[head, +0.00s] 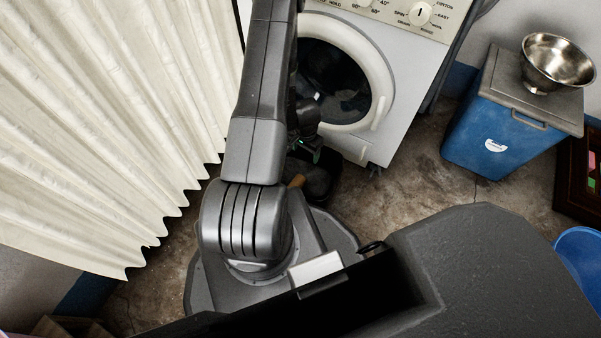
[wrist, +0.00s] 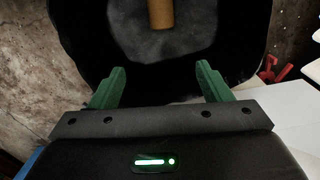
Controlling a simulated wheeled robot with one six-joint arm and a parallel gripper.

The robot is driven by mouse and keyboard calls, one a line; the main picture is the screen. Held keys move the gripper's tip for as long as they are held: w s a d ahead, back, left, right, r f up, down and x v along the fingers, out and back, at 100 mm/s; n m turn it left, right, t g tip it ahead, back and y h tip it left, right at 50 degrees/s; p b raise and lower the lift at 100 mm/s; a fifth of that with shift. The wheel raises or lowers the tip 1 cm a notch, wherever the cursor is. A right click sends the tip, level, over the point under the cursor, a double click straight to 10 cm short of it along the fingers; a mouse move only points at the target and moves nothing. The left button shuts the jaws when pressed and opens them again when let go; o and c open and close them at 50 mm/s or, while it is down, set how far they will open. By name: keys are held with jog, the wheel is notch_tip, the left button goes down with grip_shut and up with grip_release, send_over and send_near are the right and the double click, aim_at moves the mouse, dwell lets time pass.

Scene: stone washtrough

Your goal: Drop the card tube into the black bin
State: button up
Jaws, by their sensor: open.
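The brown card tube (wrist: 160,14) lies inside the black bin (wrist: 75,40) in the wrist view, on something grey in the bottom; the picture's top edge cuts it off. A small brown part of the tube (head: 297,181) also shows in the head view, beside my arm. The black bin (head: 331,190) stands on the floor in front of the washing machine, mostly hidden by my arm. My gripper (wrist: 160,84) has green fingers spread wide with nothing between them. It is over the near side of the bin, apart from the tube.
The white washing machine (head: 385,75) stands right behind the bin. A cream curtain (head: 110,120) hangs at the left. A blue box (head: 490,140) with a grey lid bears a steel bowl (head: 557,62) at the right. A red object (wrist: 268,70) shows beside the bin.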

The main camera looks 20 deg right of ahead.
notch_tip(320, 180, up, 7)
jog(key=p, duration=0.4)
jog(key=shift+f, duration=0.1)
notch_tip(320, 180, down, 14)
jog(key=b, duration=1)
jog(key=shift+r, duration=0.2)
